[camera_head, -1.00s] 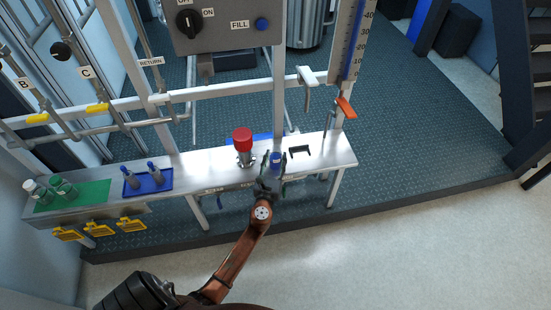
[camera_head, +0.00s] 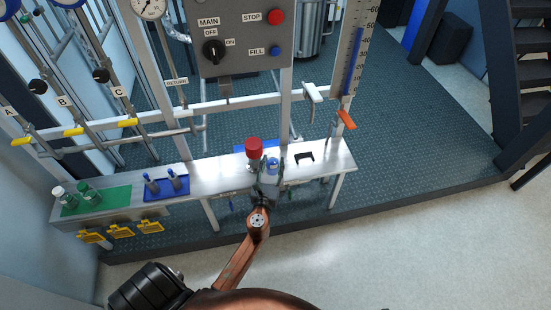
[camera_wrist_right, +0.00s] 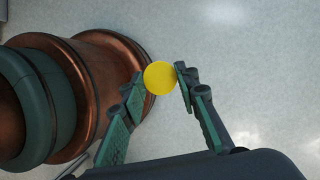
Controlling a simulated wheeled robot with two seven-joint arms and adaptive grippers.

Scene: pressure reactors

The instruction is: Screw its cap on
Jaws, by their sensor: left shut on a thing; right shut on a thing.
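My left gripper (camera_head: 270,172) is at the front of the steel bench, just right of the red-topped fitting. It is shut on a small blue-topped thing (camera_head: 273,162); the fingers hide most of its body. My right gripper (camera_wrist_right: 160,76) shows only in the right wrist view. Its fingertips are shut on a round yellow thing, which looks like a cap (camera_wrist_right: 160,79), seen face-on above the pale floor. I cannot see the cap's threads or underside. The cap and the blue-topped thing do not show together in one view.
The red-topped fitting (camera_head: 254,149) stands close to my left gripper. A black bracket (camera_head: 304,157) is to its right. A brown arm link of mine fills the wrist view's left side.

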